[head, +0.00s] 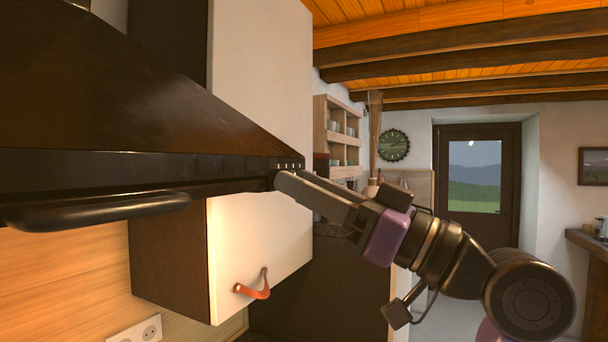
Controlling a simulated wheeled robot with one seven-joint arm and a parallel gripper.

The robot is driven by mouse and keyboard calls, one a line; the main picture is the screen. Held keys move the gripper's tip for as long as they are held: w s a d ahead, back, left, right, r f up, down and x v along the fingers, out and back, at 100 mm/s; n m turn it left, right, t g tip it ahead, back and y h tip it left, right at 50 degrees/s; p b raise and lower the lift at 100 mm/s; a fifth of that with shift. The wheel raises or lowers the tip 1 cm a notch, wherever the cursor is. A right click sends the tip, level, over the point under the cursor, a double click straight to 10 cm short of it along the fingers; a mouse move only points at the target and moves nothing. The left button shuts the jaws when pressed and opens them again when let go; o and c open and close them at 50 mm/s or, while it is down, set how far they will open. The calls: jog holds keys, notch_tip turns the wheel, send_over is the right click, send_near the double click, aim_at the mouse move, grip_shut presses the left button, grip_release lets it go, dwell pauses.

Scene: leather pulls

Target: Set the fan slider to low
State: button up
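The dark range hood (120,110) fills the left of the head view, with a narrow front band along its lower edge. A row of small light marks or controls (288,166) shows at the right end of that band. I cannot make out the fan slider or its setting; my fingertips cover part of this area. My gripper (289,178) reaches in from the right, its two grey fingers pointing left with their tips at the band's right end. I cannot tell whether they touch it, or how far apart they are.
A rounded dark rail (100,211) sticks out below the hood's front. A white cupboard (255,240) with an orange leather pull (255,288) is below and behind the gripper. A wall socket (139,330) is at the bottom left. Open room lies toward the door (478,180).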

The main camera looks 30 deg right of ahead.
jog(key=shift+w+a+r, duration=0.1)
jog(key=shift+w, duration=0.1)
grip_shut()
dwell(1.4)
